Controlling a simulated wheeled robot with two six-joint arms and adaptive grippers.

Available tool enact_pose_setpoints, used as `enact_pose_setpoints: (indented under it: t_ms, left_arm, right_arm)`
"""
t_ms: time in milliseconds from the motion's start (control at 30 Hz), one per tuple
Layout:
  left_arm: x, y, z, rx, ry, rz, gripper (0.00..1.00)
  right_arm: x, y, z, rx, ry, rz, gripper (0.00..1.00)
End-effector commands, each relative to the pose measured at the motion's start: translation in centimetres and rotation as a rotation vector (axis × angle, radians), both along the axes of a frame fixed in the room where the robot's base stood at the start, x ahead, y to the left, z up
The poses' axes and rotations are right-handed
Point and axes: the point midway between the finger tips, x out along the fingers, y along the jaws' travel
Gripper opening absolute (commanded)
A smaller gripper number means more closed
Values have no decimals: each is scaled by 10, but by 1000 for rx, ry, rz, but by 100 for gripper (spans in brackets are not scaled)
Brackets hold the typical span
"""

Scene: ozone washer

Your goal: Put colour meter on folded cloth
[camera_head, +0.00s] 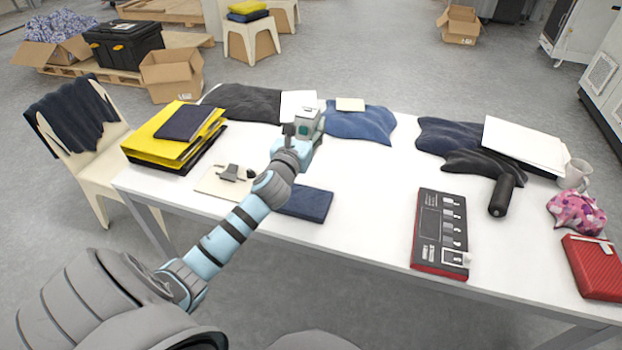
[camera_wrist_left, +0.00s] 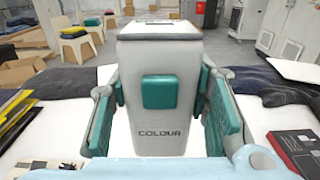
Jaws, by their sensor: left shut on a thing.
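The colour meter (camera_wrist_left: 158,58), a pale grey box with a teal button and the word COLOUR, stands between the teal pads of my left gripper (camera_wrist_left: 160,108) in the left wrist view. In the head view the left gripper (camera_head: 303,133) holds the meter (camera_head: 308,114) over the back middle of the table, and it looks roughly upright. The gripper is shut on it. A navy flat piece that looks like the folded cloth (camera_head: 308,204) lies near the table's front edge, partly behind my left forearm. The meter is beyond it, apart from it. My right gripper is out of view.
The white table (camera_head: 360,190) has free room right of the navy piece. A blue crumpled cloth (camera_head: 362,124) lies behind the gripper. Yellow folders (camera_head: 150,146) are stacked at left. A black-and-red panel (camera_head: 441,232) and dark fabrics (camera_head: 462,136) lie at right.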

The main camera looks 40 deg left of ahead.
Motion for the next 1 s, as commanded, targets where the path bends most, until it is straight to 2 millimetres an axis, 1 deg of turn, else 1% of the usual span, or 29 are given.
enact_pose_setpoints:
  t_ms: [67,167,267,300,400,500,567,667,767,800,867,900,1000]
  left_arm:
    - [0,0,-2,1,-1,0,0]
    - [-1,0,-22,1,1,1,0]
    - [-3,2,-60,1,3,4,0]
    - [-3,2,-79,1,4,4,0]
    - [-3,2,-120,2,2,4,0]
    - [-2,1,-148,1,0,2,0]
    - [-2,1,-157,0,1,2,0]
    - [-2,0,-165,1,-1,1,0]
    - [-2,0,-184,2,1,0,0]
    - [-1,0,-194,0,0,-1,0]
    - [-1,0,-204,2,1,-1,0]
    - [-1,0,-205,1,0,-1,0]
    - [-1,0,-201,0,-1,-1,0]
  right_arm:
    - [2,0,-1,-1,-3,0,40]
    - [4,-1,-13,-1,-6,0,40]
    - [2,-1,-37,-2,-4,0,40]
    - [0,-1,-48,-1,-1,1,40]
    - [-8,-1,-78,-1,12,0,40]
    - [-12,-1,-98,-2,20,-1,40]
    - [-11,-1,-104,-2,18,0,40]
    - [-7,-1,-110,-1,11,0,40]
    - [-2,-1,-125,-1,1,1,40]
    - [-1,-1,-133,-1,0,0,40]
    - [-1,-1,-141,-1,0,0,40]
    - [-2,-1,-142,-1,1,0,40]
    - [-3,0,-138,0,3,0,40]
